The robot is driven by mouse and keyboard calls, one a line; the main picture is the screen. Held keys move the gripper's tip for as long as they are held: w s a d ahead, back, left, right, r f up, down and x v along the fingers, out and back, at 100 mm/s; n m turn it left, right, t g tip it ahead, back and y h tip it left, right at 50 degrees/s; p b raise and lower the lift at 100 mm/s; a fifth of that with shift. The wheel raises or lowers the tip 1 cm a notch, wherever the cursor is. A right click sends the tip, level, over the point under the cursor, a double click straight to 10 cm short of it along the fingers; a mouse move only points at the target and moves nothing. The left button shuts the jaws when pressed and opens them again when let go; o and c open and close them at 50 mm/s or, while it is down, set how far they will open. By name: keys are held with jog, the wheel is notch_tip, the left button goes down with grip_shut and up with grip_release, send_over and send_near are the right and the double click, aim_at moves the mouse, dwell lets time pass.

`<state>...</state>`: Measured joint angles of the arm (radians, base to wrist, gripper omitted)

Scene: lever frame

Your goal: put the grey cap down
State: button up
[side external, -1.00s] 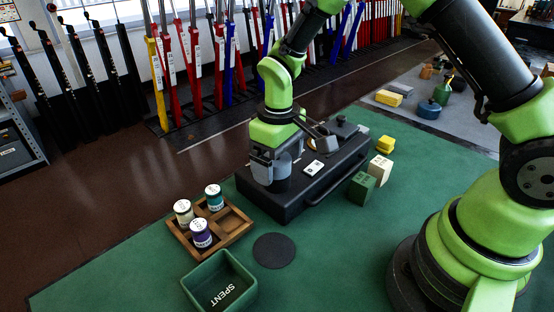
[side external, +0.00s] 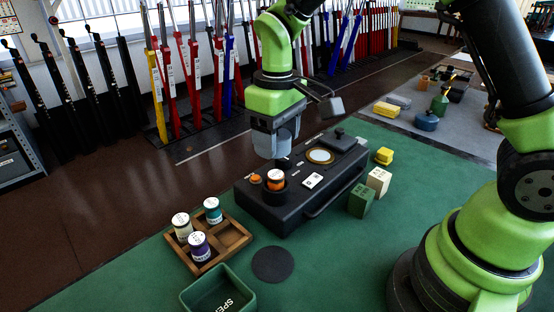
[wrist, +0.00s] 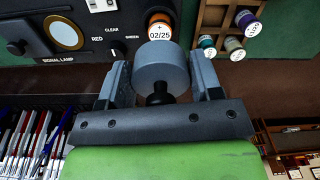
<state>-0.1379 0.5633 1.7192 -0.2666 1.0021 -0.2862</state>
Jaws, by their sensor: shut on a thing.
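My gripper (side external: 275,150) is shut on the grey cap (wrist: 160,68) and holds it in the air above the black signal lamp box (side external: 320,195). In the wrist view the cap sits between the two fingers (wrist: 162,85), with a black knob on the palm side. In the side view the fingers largely hide the cap. Below it, an orange cylinder with a white label (side external: 275,178) stands in the box's round socket; it also shows in the wrist view (wrist: 159,30). A flat dark round pad (side external: 272,264) lies bare on the green mat.
A wooden tray (side external: 233,243) with several compartments holds three labelled cylinders, left of the pad. A green SPENT bin (side external: 200,290) stands in front. Green (side external: 361,200) and cream (side external: 378,181) blocks stand right of the box. A small black handle (side external: 339,134) rises from the box's far end.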

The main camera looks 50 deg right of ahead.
notch_tip(320, 180, up, 2)
jog(key=shift+s+a+f, duration=0.1)
jog(key=shift+a, duration=0.2)
jog(key=s+a+f, duration=0.6)
jog(key=a+f, duration=0.1)
jog(key=f, duration=0.1)
send_over(274, 263)
notch_tip(274, 263, down, 5)
jog(key=shift+s+f, duration=0.1)
jog(key=shift+s, duration=0.05)
jog(key=shift+f, duration=2.6)
jog(key=shift+f, duration=0.15)
jog(key=o, duration=0.6)
jog(key=shift+c, duration=0.2)
jog(key=shift+o, duration=0.3)
